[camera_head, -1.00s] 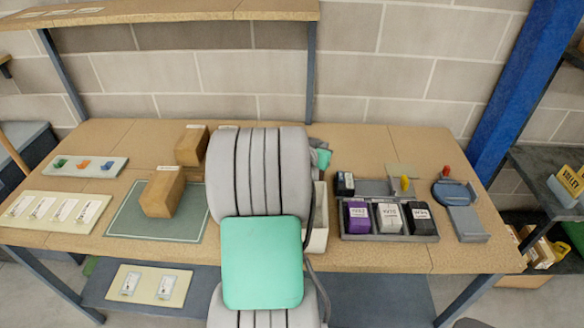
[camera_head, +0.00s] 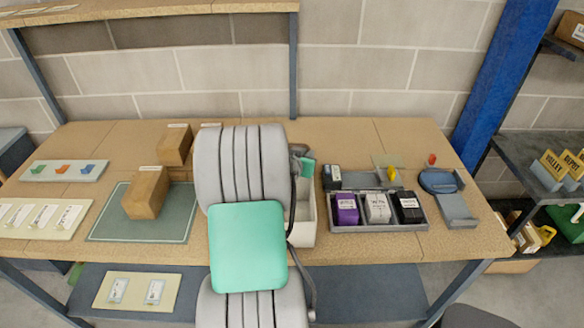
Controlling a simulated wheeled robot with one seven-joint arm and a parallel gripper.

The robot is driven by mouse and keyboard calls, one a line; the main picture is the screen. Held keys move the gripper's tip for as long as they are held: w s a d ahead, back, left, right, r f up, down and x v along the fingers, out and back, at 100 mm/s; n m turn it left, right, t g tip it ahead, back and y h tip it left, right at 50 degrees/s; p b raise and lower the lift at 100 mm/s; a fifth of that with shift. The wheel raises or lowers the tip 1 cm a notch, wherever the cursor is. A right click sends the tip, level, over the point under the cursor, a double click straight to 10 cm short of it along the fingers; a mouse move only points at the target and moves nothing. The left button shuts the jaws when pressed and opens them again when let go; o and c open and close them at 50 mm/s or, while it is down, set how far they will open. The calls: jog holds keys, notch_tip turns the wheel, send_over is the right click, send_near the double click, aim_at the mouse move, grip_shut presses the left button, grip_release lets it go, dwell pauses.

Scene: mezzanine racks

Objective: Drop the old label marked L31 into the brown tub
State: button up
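My grey arm with its mint panel stands across the middle of the view. A small mint and grey part, possibly of my wrist, shows at its right edge; my gripper's fingers are hidden. Two brown boxes, a front one (camera_head: 146,196) and a back one (camera_head: 174,146), bear white labels on top. I cannot read which label is L31. No brown tub can be made out clearly. An open white bin (camera_head: 308,226) is partly hidden behind my arm.
A cream card (camera_head: 75,232) with several labels lies at the left, and a tray with coloured pieces (camera_head: 64,171) behind it. A grey rack (camera_head: 375,228) holds purple, white and black boxes. A lower shelf holds another labelled card (camera_head: 136,303). A blue post stands right.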

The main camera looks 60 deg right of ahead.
jog(key=shift+o, duration=1.4)
jog(key=b+v, duration=0.1)
jog(key=v, duration=0.6)
jog(key=shift+a+r+b, duration=0.15)
jog(key=shift+a+b, duration=0.25)
